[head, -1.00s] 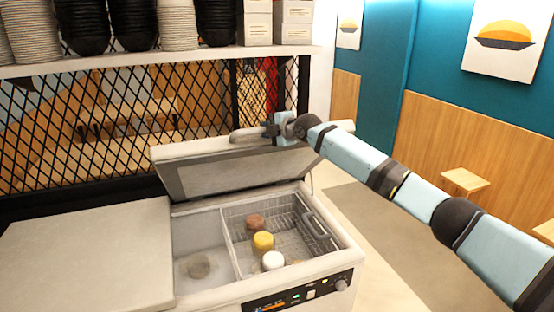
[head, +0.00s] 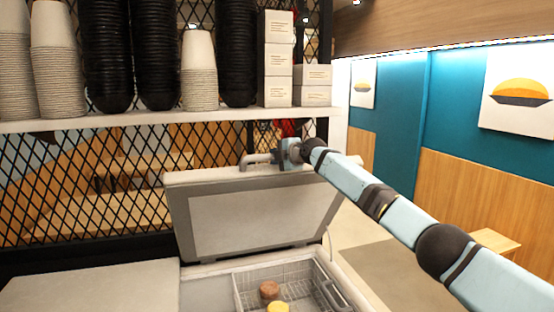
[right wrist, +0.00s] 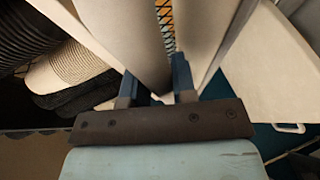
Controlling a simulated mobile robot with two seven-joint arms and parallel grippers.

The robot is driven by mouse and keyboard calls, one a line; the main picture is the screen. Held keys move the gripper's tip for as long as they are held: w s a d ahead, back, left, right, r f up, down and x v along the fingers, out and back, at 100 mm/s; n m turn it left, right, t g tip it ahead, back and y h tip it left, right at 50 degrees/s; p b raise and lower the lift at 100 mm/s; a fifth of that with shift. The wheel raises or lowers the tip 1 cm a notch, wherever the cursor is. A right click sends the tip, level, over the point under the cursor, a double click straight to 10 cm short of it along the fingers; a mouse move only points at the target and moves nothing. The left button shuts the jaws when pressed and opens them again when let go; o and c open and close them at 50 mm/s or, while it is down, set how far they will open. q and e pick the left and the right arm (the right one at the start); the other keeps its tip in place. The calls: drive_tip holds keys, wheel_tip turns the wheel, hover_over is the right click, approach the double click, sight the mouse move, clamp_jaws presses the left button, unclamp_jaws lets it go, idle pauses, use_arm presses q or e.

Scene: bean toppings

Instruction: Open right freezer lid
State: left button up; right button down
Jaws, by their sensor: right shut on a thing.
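The right freezer lid (head: 250,222) stands raised and tilted back at the rear of the open freezer compartment. My right gripper (head: 284,155) is at the lid's top edge, shut on the grey lid handle (head: 257,160). In the right wrist view my right gripper's two blue fingers (right wrist: 155,85) reach toward a pale surface, and the grip itself is hard to make out. The freezer (head: 205,271) shows a wire basket (head: 315,276) inside with a brown tub (head: 269,290) and a yellow tub (head: 278,307). My left gripper is not in view.
A shelf (head: 150,121) above and behind the lid holds stacks of cups, black bowls and white boxes (head: 279,60). A black mesh screen (head: 110,190) stands behind the freezer. The left freezer lid (head: 90,290) is flat and closed. Floor shows at the right.

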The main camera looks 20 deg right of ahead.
drive_tip(key=shift+f, duration=0.15)
drive_tip(key=c, duration=0.9)
unclamp_jaws()
drive_tip(key=shift+b+v, duration=1.6)
drive_tip(key=shift+v, duration=5.3)
